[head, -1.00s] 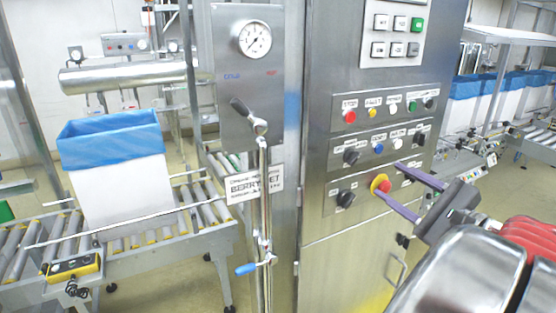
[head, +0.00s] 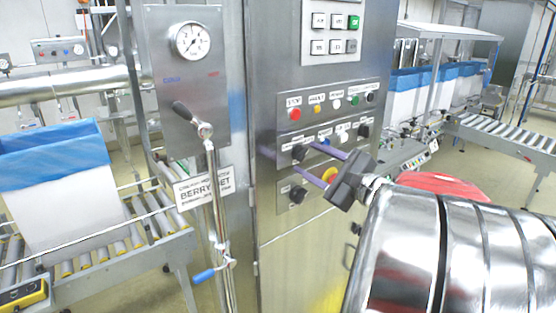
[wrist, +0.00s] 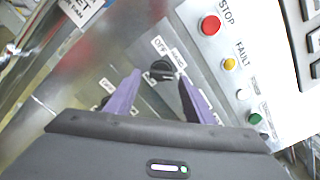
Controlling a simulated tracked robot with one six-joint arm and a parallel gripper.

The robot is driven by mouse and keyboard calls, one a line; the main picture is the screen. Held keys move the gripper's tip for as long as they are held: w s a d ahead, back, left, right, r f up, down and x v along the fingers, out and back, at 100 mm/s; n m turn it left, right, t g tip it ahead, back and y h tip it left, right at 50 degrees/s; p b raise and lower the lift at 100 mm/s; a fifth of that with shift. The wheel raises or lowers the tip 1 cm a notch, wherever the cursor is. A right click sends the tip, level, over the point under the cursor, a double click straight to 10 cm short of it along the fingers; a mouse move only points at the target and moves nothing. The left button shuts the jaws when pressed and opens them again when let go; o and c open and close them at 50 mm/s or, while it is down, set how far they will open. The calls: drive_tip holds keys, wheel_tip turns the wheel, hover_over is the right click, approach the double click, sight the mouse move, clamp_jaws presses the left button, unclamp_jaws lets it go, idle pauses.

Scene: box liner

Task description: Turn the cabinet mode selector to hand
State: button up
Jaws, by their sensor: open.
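The mode selector is a black rotary knob (wrist: 161,70) on the steel cabinet face, with OFF and HAND labels beside it in the wrist view. In the head view the knob (head: 299,152) is at the left of the panel's middle row. My gripper (wrist: 158,77) is open, its two purple fingers pointing at the panel, one on each side of the knob in the wrist view. In the head view my gripper (head: 303,157) is close in front of the panel at the knob. Contact and the knob's exact pointing cannot be told.
A red stop button (wrist: 210,25) and a yellow fault lamp (wrist: 230,65) lie to the right in the wrist view. A second black knob (head: 298,194) sits below. A yellow-ringed emergency stop (head: 329,174) is partly behind my gripper. A lever pipe (head: 210,180) stands left of the cabinet.

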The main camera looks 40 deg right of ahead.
drive_tip(key=shift+w, duration=0.1)
drive_tip(key=shift+c, duration=0.3)
drive_tip(key=c, duration=0.9)
drive_tip(key=shift+d, duration=0.1)
drive_tip(key=shift+c, duration=0.4)
